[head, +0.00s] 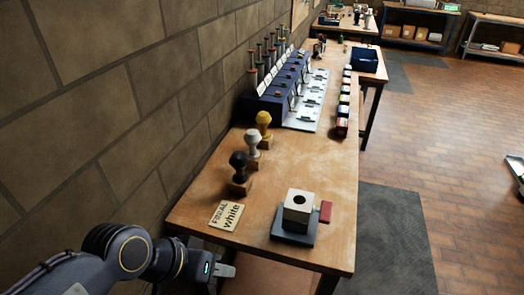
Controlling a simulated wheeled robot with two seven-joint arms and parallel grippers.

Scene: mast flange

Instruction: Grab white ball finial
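The white ball finial (253,138) stands upright on a small wooden block near the wall side of the wooden bench. A black finial (239,162) stands nearer to me and a yellow finial (263,120) just beyond it, each on its own block. A card (226,215) reading "FINIAL white" lies on the bench. My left gripper (227,271) is at the near edge of the bench, low and well short of the finials. Its fingers are partly hidden, and I cannot tell their opening. I do not make out my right gripper.
A pale block with a round hole (298,206) sits on a grey base, with a red piece (325,211) beside it. A blue rack (273,97) with several upright pieces stands farther along the wall. The bench middle is clear.

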